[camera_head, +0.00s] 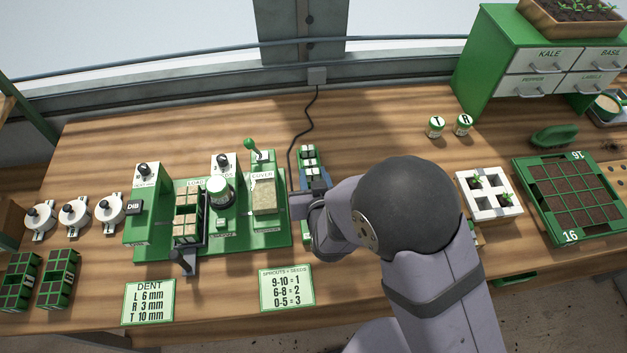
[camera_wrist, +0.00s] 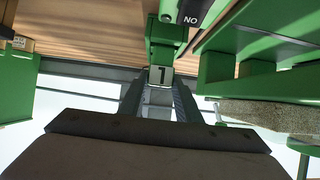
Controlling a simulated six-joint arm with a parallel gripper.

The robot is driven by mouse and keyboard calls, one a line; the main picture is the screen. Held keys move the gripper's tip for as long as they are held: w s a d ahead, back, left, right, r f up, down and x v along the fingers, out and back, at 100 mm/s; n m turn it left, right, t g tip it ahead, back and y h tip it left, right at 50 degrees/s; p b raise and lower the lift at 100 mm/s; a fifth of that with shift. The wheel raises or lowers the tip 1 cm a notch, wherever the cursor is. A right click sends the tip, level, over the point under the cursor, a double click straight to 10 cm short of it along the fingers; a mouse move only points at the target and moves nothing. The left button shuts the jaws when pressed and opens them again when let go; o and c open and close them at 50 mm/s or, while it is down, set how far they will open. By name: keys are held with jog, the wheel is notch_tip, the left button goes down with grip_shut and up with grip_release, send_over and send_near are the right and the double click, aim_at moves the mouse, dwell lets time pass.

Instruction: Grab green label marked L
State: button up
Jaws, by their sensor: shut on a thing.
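In the wrist view, my gripper (camera_wrist: 160,88) is shut on a small label (camera_wrist: 160,73) with a pale face and a dark mark. The mark looks like an upside-down L. A green holder (camera_wrist: 166,32) stands directly beyond the label, and I cannot tell whether they touch. In the head view, my gripper (camera_head: 301,202) is low over the bench, just right of the green machine (camera_head: 272,238). The label is hidden there.
Two round green-and-white pieces marked T (camera_head: 435,127) and R (camera_head: 463,125) stand at the back right. A white tray (camera_head: 490,210) with seedlings and a green-framed seed tray (camera_head: 532,218) are on the right. Bare bench lies behind the machine.

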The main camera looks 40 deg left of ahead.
notch_tip(320, 180, up, 7)
jog(key=b, duration=0.1)
dwell(0.4)
